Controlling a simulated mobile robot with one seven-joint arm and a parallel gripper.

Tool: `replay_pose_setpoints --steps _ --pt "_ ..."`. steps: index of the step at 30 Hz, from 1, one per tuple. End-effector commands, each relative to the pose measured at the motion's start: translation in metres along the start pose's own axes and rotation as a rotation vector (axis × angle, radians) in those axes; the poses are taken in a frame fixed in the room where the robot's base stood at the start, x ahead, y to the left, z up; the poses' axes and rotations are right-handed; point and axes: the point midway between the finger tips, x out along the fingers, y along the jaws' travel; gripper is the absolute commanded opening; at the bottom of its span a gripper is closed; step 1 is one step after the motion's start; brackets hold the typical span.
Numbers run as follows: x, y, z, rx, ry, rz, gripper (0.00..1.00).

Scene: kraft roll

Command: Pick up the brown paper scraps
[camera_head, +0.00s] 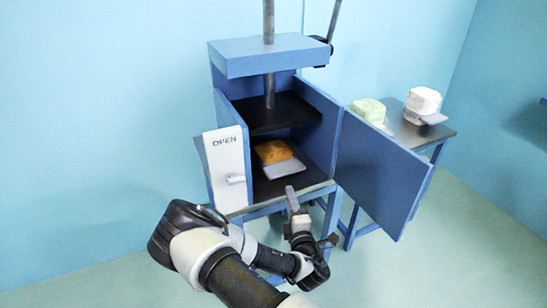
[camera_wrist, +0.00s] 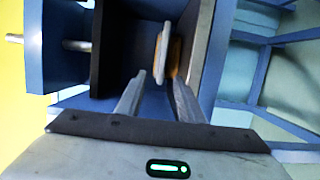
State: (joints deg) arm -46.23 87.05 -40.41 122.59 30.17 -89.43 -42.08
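The brown paper scraps (camera_head: 272,151) form an orange-brown block inside the open blue press. A flat grey plate with a front tab (camera_head: 284,169) lies under or against the block's front side; how they join is unclear. In the wrist view the plate (camera_wrist: 162,52) stands edge-on, with the brown scraps (camera_wrist: 176,57) partly hidden to its right. My gripper (camera_head: 309,220) is in front of the press opening, short of the plate. In the wrist view my gripper (camera_wrist: 158,80) has its two fingers apart with nothing between them, and the plate lies ahead of the gap.
The press (camera_head: 263,57) has a white panel marked OPEN (camera_head: 224,165) on the left and a blue door (camera_head: 380,175) swung out to the right. A dark plate (camera_head: 285,113) hangs above the scraps. A side table (camera_head: 437,131) holds a green block (camera_head: 368,110) and a white block (camera_head: 423,100).

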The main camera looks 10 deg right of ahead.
Motion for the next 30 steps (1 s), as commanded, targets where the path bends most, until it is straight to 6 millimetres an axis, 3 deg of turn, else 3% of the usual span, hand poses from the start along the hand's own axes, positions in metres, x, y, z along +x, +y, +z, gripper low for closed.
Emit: replay_pose_setpoints --steps 3,9,17,24,30 --pt "0.028 -0.001 0.0 0.003 0.001 0.003 0.34" --pt "0.064 -0.001 0.0 0.002 0.0 0.001 0.34" --pt "0.082 -0.003 0.001 0.002 -0.002 -0.001 0.34" --pt "0.117 -0.006 0.0 0.003 -0.001 0.0 0.34" --pt "0.128 -0.005 0.001 0.002 -0.004 -0.001 0.34"
